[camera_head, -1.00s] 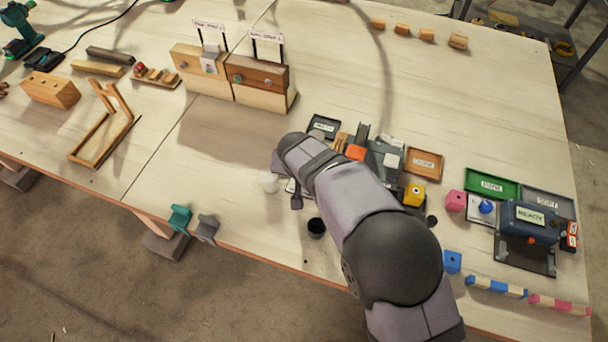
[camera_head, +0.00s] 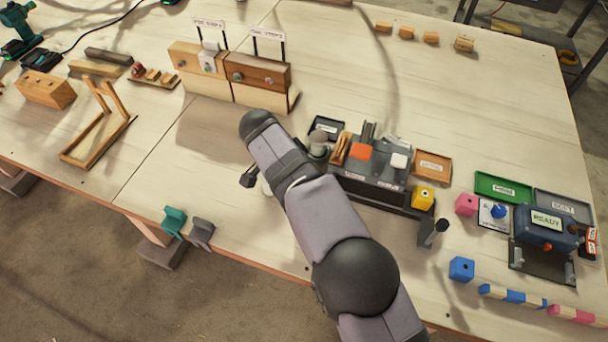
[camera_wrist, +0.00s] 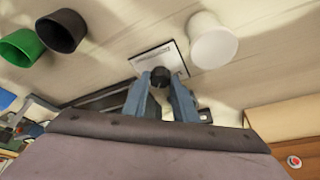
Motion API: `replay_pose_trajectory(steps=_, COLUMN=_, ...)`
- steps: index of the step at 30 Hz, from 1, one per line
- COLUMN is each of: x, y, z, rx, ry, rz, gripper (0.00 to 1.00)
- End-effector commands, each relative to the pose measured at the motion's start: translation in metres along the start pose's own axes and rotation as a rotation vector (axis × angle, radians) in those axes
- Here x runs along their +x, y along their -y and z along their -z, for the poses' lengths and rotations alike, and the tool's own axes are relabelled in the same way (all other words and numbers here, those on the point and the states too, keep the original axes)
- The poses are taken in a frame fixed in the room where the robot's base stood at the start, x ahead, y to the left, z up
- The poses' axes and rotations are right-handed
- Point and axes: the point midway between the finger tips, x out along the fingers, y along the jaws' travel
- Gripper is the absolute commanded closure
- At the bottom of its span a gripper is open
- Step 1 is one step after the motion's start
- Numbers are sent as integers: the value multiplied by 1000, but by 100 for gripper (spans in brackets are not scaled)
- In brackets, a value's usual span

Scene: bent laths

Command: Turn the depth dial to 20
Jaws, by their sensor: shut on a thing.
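The dial is a small black round knob (camera_wrist: 160,75) in front of a white card with dark markings (camera_wrist: 146,60) in the wrist view. I cannot read its number or pointer there. My gripper (camera_wrist: 161,86) has its two blue-grey fingers on either side of the knob, shut on it. In the head view my own arm hides the dial, its card and the fingertips.
A white cup (camera_wrist: 212,42) stands close beside the card; a black cup (camera_wrist: 62,31) and green cup (camera_wrist: 21,46) stand further left. In the head view, a dark fixture with an orange block (camera_head: 361,151) is right of my arm. The table's back middle is clear.

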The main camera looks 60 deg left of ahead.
Motion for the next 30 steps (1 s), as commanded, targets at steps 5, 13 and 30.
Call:
replay_pose_trajectory(steps=5, x=-2, y=2, z=0, rx=69, ry=-2, rz=-25, gripper=97)
replay_pose_trajectory(steps=13, x=-1, y=2, z=0, rx=114, ry=-3, rz=-43, gripper=97)
replay_pose_trajectory(steps=30, x=-1, y=2, z=0, rx=115, ry=-3, rz=-44, gripper=56)
